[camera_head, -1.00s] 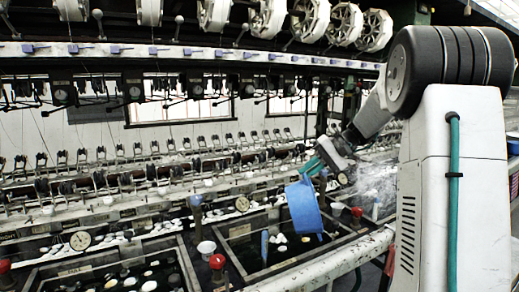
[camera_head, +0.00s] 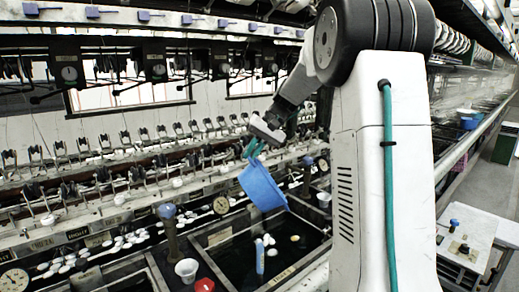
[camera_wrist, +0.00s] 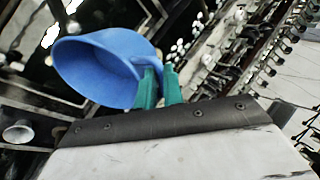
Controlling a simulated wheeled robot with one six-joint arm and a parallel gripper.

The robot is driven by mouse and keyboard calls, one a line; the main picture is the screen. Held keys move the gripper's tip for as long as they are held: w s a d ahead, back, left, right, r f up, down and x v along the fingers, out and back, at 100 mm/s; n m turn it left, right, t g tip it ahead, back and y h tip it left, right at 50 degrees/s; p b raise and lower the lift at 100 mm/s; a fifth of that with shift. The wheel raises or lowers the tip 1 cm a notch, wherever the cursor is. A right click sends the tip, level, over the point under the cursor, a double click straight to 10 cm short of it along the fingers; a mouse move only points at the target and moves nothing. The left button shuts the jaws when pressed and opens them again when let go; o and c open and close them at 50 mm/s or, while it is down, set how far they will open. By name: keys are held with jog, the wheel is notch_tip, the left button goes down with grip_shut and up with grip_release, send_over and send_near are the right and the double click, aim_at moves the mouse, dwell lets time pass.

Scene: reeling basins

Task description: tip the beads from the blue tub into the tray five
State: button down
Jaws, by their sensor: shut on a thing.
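The tub's wide mouth points away to the left there. No tray marked five can be picked out in these views.
Below the tub is a dark basin (camera_head: 232,255) with an upright blue cylinder (camera_head: 260,257) and a few pale pieces. A white cup (camera_head: 187,269) and a red knob (camera_head: 205,285) stand left of it. At the right, a white table (camera_head: 466,236) stands by a clear aisle.

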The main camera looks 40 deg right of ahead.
jog(key=w+a+f+g+h, duration=0.6)
jog(key=w+a+f+h, duration=0.1)
jog(key=a+f+h, duration=0.3)
jog(key=a+h, duration=0.1)
jog(key=a, duration=0.1)
jog(key=shift+a+f+g+h, duration=0.15)
jog(key=shift+a+g+h, duration=0.15)
jog(key=shift+a+h, duration=0.1)
